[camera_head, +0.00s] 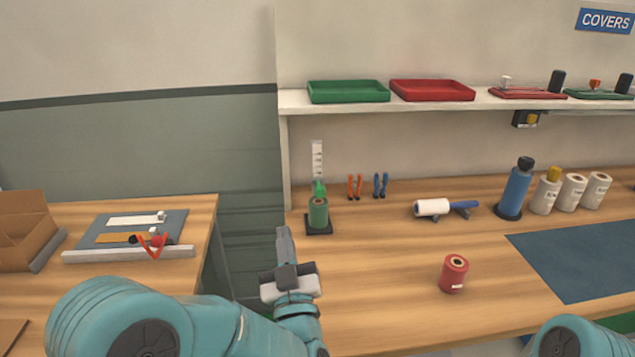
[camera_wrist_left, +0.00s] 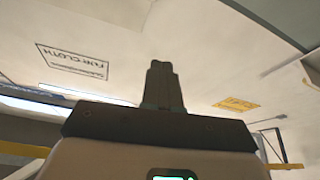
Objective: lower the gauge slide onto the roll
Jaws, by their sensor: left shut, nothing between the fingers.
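In the head view, a gauge with a white upright scale (camera_head: 317,155) stands near the back left of the bench. Its green slide (camera_head: 319,188) is at the lower end of the scale, just above a green roll (camera_head: 318,213). I cannot tell whether the slide touches the roll. The roll stands upright on a black base (camera_head: 319,232). My left gripper (camera_head: 283,232) is shut and empty, pointing up at the bench's left edge, to the left of and nearer than the gauge. Its closed fingers (camera_wrist_left: 161,68) show in the left wrist view. My right gripper is out of view.
A red roll (camera_head: 454,274) stands on the bench to the right. Orange pliers (camera_head: 354,187) and blue pliers (camera_head: 380,185) are beside the gauge. A shelf (camera_head: 430,104) runs above. The bench front between gauge and red roll is clear.

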